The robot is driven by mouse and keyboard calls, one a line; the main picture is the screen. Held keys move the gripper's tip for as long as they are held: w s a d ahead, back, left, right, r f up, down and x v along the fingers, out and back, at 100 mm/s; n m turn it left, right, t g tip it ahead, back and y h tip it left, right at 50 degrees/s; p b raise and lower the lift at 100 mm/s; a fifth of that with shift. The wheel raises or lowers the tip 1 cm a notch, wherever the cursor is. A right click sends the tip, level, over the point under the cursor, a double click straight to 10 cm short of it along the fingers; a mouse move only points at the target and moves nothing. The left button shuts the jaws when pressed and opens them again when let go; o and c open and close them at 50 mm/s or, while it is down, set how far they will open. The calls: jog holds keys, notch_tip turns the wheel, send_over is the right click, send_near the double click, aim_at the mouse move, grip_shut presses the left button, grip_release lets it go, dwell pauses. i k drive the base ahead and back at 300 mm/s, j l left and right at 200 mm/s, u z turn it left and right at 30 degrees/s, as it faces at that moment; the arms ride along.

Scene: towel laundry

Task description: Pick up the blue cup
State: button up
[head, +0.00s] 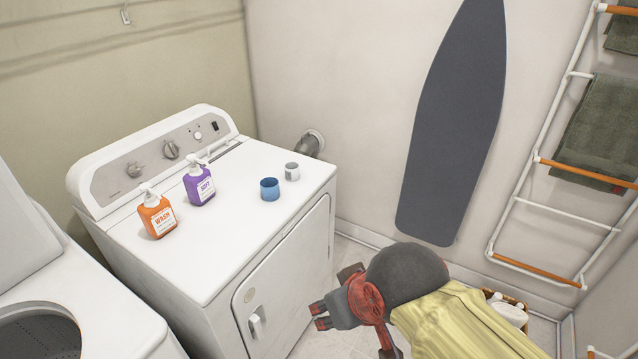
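The blue cup (269,190) stands upright on the white top of the dryer (232,225), near its right side. A smaller white and grey cup (292,172) stands just behind it to the right. My gripper (318,316) is low in front of the dryer's door, below and to the right of the blue cup and apart from it. Its fingers point left, with a gap between the tips, and nothing shows between them.
An orange bottle (157,215) and a purple bottle (199,186) stand left of the cups. A washer (95,290) with an open lid is at left. An ironing board (452,130) leans on the wall; a towel rack (540,160) is at right. The dryer top's front is clear.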

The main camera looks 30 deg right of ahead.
aim_at(269, 186)
jog(key=z, duration=0.1)
jog(key=i+j+u, duration=0.7)
jog(key=i+j, duration=0.15)
jog(key=i+l, duration=0.05)
jog(key=i, duration=0.05)
